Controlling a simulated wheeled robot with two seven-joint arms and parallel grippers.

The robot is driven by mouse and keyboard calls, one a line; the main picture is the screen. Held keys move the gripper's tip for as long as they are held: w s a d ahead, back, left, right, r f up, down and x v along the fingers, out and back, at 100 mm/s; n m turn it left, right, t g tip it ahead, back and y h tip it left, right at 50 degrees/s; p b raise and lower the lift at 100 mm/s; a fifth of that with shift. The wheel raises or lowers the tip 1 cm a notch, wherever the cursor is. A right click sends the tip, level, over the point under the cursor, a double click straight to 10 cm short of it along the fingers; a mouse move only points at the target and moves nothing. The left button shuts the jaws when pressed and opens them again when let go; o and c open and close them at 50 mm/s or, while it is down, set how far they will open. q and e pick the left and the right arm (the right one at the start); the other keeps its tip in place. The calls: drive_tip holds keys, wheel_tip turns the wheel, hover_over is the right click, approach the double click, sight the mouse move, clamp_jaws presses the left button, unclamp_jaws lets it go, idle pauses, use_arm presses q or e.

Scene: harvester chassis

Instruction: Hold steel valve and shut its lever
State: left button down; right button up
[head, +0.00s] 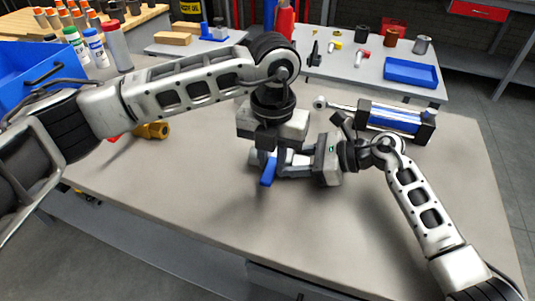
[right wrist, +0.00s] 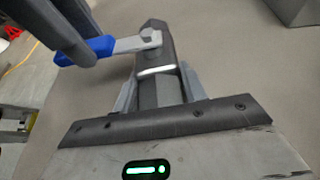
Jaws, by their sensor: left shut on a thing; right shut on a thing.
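The steel valve (right wrist: 156,88) is a grey body with a bright band and a hex end, seen best in the right wrist view. Its flat steel lever with a blue handle (right wrist: 84,51) sticks out to the left, crosswise to the body. The blue handle also shows in the head view (head: 268,171). My right gripper (head: 299,163) is shut on the valve body from the right and holds it over the workbench. My left gripper (head: 268,152) points down from above and is shut on the lever's blue handle. Its fingers hide part of the valve in the head view.
A blue and silver cylinder (head: 395,118) lies on the workbench (head: 200,190) behind my right gripper. A brass fitting (head: 153,130) lies to the left under my left arm. A blue bin (head: 35,72) stands at the far left. The bench front is clear.

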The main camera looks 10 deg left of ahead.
sight(273, 165)
use_arm(q)
drive_tip(key=shift+d, duration=0.15)
drive_tip(key=c, duration=1.2)
unclamp_jaws()
drive_tip(key=shift+r, duration=0.15)
wheel_tip(273, 165, up, 12)
use_arm(e)
drive_tip(key=o, duration=1.5)
drive_tip(key=shift+c, duration=0.2)
